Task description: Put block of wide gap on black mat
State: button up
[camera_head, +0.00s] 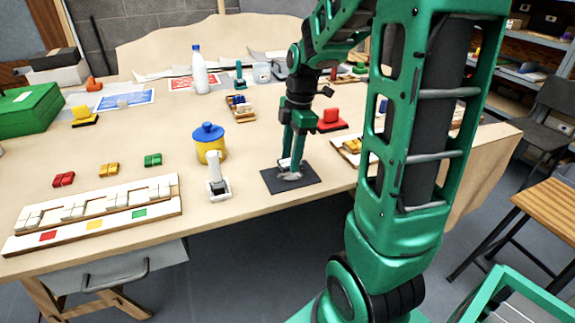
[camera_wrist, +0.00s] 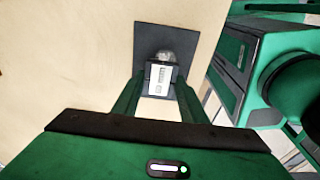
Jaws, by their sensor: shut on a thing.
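The black mat (camera_head: 310,187) lies flat near the table's front edge; it also shows in the wrist view (camera_wrist: 145,38). My gripper (camera_head: 291,164) is over the mat, pointing down, shut on a small white-faced piece (camera_wrist: 161,77) with dark marks. A grey, shiny lump (camera_wrist: 165,55) shows just beyond the piece, against the mat. I cannot tell whether the held piece touches the mat. The white mosaic panel (camera_head: 95,222), with gaps in its row, lies at left. Behind it are a red block (camera_head: 63,179), a yellow block (camera_head: 108,170) and a green block (camera_head: 153,160).
A yellow pot with a blue lid (camera_head: 210,145) and a white upright-handled tool (camera_head: 216,175) stand left of the mat. A red item on a dark base (camera_head: 331,119) is behind to the right. A white bottle (camera_head: 199,72) stands farther back. The table is clear between pot and mat.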

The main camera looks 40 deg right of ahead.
jog(key=shift+f, duration=1.55)
jog(key=o, duration=1.1)
jog(key=shift+f, duration=0.1)
notch_tip(320, 180, up, 12)
jog(key=d, duration=0.1)
jog(key=s+a+f+m, duration=0.1)
jog(key=s+f+m, duration=0.2)
jog(key=s+m, duration=0.7)
jog(key=s+a+f+m+h, duration=0.1)
jog(key=s+f+m, duration=0.2)
jog(key=s+m, duration=0.8)
jog(key=shift+f, duration=0.3)
